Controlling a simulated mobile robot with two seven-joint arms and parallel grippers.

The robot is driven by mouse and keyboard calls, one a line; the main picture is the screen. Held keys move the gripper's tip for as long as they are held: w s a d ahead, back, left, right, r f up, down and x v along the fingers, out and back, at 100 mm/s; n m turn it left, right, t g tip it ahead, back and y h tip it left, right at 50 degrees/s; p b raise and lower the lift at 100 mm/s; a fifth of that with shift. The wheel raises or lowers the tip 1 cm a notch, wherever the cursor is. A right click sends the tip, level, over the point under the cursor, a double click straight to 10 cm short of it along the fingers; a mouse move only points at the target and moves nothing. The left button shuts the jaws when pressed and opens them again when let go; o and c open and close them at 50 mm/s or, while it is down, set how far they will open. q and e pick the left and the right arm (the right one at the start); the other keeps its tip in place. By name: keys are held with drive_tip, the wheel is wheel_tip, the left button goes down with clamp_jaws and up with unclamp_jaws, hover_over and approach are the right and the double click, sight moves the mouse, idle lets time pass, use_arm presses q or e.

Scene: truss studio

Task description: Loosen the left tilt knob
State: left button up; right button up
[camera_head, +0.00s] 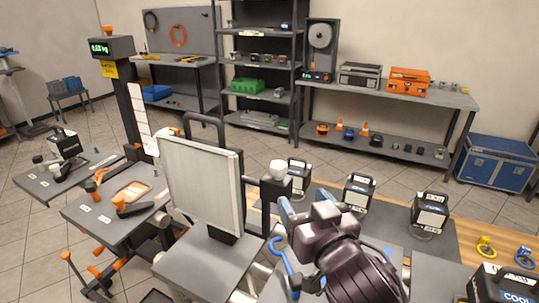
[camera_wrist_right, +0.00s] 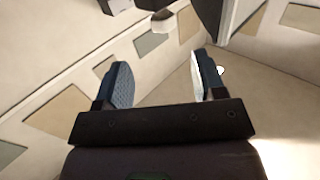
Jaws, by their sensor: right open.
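A light panel (camera_head: 203,185) with a pale face stands upright in a dark frame left of centre. A white round knob (camera_head: 278,168) sits on top of a dark block (camera_head: 275,191) just right of the panel. My left gripper is out of view.
Black-handled boxes (camera_head: 360,190) stand on the bench at right. A blue hooked piece (camera_head: 280,254) hangs beside my right arm. Grey side tables (camera_head: 85,215) with orange clamps stand at left. A shelf rack (camera_head: 262,45) and workbench are behind, with open floor between.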

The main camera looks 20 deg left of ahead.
sight(282, 172)
drive_tip(key=x, duration=1)
drive_tip(key=shift+a+r, duration=0.25)
drive_tip(key=shift+r, duration=0.1)
drive_tip(key=shift+x, duration=0.8)
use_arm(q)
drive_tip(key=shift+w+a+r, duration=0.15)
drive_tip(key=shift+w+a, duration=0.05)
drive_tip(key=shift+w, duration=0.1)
use_arm(e)
drive_tip(key=shift+c, duration=0.5)
drive_tip(key=c, duration=0.7)
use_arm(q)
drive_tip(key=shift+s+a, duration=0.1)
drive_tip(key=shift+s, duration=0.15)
use_arm(e)
drive_tip(key=shift+c, duration=0.5)
use_arm(q)
drive_tip(key=shift+p, duration=0.3)
use_arm(e)
drive_tip(key=shift+y, duration=0.4)
